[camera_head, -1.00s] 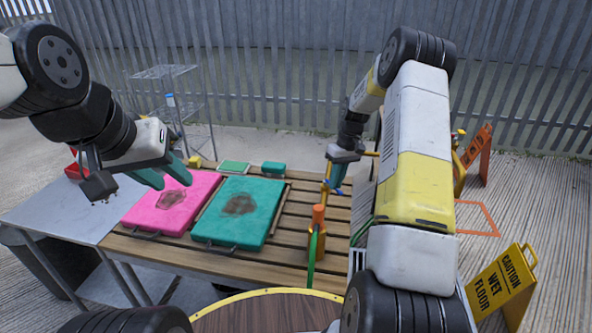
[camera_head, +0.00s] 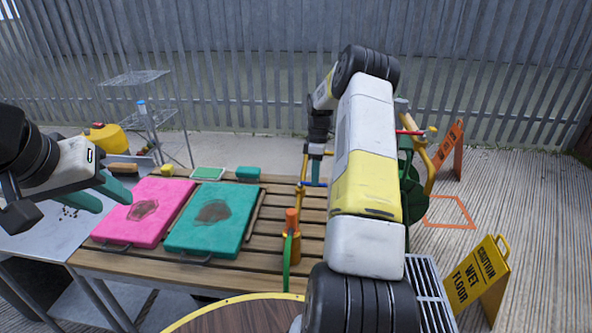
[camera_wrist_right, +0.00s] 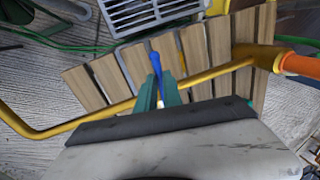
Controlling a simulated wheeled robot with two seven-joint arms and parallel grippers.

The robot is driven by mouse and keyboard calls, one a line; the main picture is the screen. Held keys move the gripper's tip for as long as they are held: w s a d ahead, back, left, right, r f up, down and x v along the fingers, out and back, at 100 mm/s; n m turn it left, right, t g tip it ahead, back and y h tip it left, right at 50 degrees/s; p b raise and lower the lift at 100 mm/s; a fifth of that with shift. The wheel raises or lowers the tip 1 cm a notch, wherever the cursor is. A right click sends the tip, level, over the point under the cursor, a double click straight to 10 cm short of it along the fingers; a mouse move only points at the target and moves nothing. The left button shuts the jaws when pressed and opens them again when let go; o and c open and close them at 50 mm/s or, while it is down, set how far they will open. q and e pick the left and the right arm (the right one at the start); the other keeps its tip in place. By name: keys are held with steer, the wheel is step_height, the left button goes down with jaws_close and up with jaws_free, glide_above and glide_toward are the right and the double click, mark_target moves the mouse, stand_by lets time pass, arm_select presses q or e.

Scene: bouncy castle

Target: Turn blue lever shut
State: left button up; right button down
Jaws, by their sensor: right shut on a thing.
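The blue lever (camera_wrist_right: 156,62) sits on a yellow pipe (camera_wrist_right: 95,116) and points up in the right wrist view. In the head view the lever (camera_head: 313,184) shows as a short blue bar on the upright pipe (camera_head: 300,200). My right gripper (camera_wrist_right: 158,92) is shut on the lever, with one green finger on each side of it. In the head view my own right arm partly hides that gripper. My left gripper (camera_head: 100,194) is open and empty above the left end of the table, near the pink pad.
Pink (camera_head: 143,212) and teal (camera_head: 215,218) pads with dark stains lie on the slatted table (camera_head: 130,262). An orange connector (camera_head: 291,219) and green hose (camera_head: 286,258) join the pipe. A caution sign (camera_head: 480,275) and a hose reel (camera_head: 411,185) stand right.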

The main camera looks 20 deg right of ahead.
steer(key=shift+w+d+n, duration=0.1)
steer(key=shift+w+n, duration=0.15)
steer(key=shift+n, duration=0.25)
steer(key=c, duration=1.5)
jaws_free()
steer(key=r, duration=0.2)
steer(key=w+r, duration=0.1)
steer(key=r, duration=0.4)
steer(key=shift+w+d+r, duration=0.15)
steer(key=shift+d+r, duration=0.2)
